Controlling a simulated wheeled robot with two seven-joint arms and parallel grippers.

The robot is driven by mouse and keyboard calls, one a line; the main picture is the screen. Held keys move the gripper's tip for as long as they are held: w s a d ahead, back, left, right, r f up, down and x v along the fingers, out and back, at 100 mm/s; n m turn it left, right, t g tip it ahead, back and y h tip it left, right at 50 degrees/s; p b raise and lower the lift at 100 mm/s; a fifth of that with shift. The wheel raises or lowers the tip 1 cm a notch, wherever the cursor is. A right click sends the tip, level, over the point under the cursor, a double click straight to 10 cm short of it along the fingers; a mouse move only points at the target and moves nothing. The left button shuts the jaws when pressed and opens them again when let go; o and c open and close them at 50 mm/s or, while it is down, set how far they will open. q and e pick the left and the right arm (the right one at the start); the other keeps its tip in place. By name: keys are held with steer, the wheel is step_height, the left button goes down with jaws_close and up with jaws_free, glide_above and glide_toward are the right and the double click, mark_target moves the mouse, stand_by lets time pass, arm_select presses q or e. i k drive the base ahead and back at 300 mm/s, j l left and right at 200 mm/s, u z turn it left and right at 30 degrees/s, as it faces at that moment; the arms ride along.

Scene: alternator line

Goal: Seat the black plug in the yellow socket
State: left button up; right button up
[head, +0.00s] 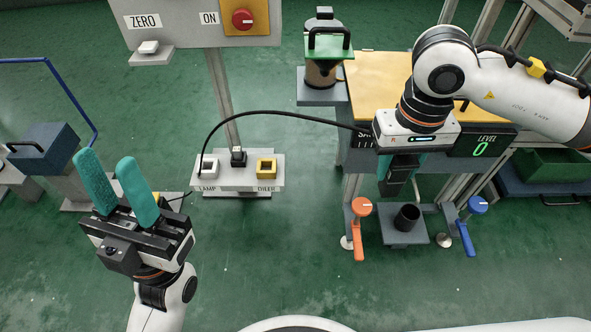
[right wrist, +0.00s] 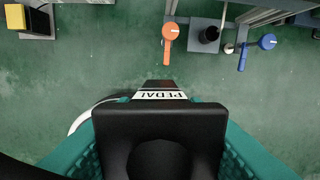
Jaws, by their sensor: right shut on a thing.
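My right gripper (head: 397,182) points down at the right, shut on a black plug (head: 398,172). In the right wrist view the plug (right wrist: 160,120) fills the space between the teal fingers, with a white label reading PEDAL beyond it. A black cable (head: 272,113) arcs from near the gripper leftward to the socket panel. The yellow socket (head: 266,167) is on the right of that panel, well left of the plug and apart from it. My left gripper (head: 106,165) is open and empty at the lower left, fingers pointing up.
The panel (head: 224,182) also bears a white socket (head: 208,167) and a black fitting (head: 238,157). A bench (head: 385,75) stands behind the right arm. Orange (head: 360,225) and blue (head: 472,225) levers flank a black cup (head: 406,217). Open floor lies between panel and levers.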

mark_target(267, 172)
steer(key=j+z, duration=0.35)
steer(key=i+j+z, duration=0.1)
steer(key=j+z, duration=0.8)
steer(key=j, duration=1.2)
steer(key=i, duration=0.25)
